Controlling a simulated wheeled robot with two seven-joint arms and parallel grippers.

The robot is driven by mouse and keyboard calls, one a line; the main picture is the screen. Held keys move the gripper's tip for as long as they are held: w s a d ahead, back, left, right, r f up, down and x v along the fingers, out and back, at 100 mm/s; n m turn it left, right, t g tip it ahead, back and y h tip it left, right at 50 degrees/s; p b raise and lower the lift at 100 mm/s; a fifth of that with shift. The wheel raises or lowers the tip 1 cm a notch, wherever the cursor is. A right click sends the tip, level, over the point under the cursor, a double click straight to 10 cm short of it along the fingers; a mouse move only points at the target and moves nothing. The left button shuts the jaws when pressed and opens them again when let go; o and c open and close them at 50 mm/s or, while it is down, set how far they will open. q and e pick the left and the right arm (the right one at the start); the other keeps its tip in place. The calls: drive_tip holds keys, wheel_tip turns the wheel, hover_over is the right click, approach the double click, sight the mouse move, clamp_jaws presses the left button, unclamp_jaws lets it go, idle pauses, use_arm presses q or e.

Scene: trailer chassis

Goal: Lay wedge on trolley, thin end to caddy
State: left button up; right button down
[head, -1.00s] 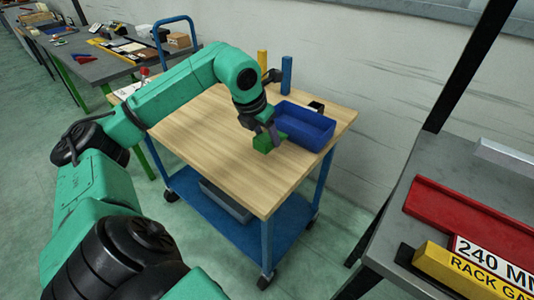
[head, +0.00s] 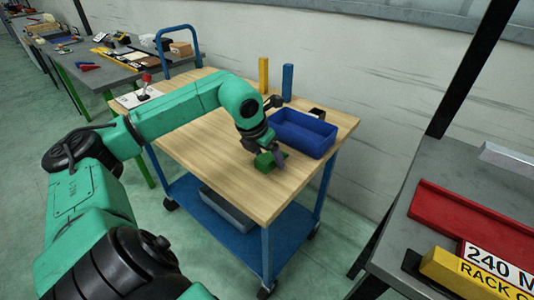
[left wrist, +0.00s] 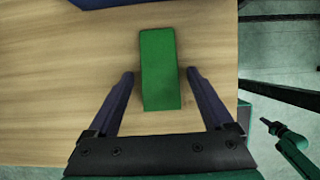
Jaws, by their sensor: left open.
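The green wedge (head: 265,163) lies on the wooden top of the trolley (head: 200,147), near its right front edge. The blue caddy (head: 294,140) stands just behind it on the same top. My left gripper (head: 271,157) is low over the wedge. In the left wrist view the wedge (left wrist: 160,75) lies between the two spread fingers, with a gap on each side, its long axis pointing to the blue caddy edge (left wrist: 90,3) at the top. Which end is thin I cannot tell for sure.
A yellow post (head: 263,74) and a blue post (head: 287,82) stand at the trolley's back. A bench with a red tray (head: 470,222) and a yellow rack gauge is at the right. The trolley's left front top is clear.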

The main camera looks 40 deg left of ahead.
sight(267, 157)
use_arm(q)
drive_tip(key=shift+s+a+r+b, duration=0.1)
drive_tip(key=shift+s+r+b, duration=0.15)
drive_tip(key=shift+r, duration=0.3)
drive_tip(key=b+v, duration=0.2)
drive_tip(key=v, duration=0.1)
drive_tip(key=shift+s+r, duration=0.1)
drive_tip(key=shift+r, duration=0.05)
drive_tip(key=v, duration=0.7)
drive_tip(key=shift+d+r, duration=0.2)
drive_tip(key=shift+r, duration=0.15)
drive_tip(key=shift+r, duration=0.1)
